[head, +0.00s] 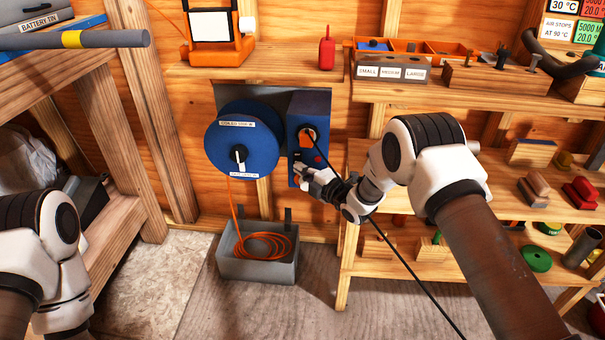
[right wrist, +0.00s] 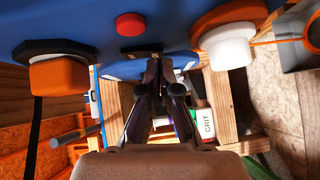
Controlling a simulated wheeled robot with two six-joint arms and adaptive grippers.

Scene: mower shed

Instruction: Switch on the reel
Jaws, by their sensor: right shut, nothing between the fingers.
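The blue reel drum (head: 213,139) hangs on the wall with a white label and a black-and-white crank. Right of it is its blue housing (head: 313,104), with an orange plug (head: 307,138) on a black cable and a red button (head: 318,158). My right gripper (head: 303,174) is shut and empty at the housing's lower front. In the right wrist view, its fingertips (right wrist: 163,72) are close to a small dark switch-like part (right wrist: 142,49) beside the red button (right wrist: 130,25); contact cannot be told. My left arm shows at lower left, its gripper out of frame.
A grey bin (head: 257,270) with coiled orange hose stands below the reel. Wooden shelves with tools and blocks (head: 537,151) fill the right. A shelf with an orange device and red bottle (head: 326,52) is above. The black cable (head: 415,278) runs past my right arm.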

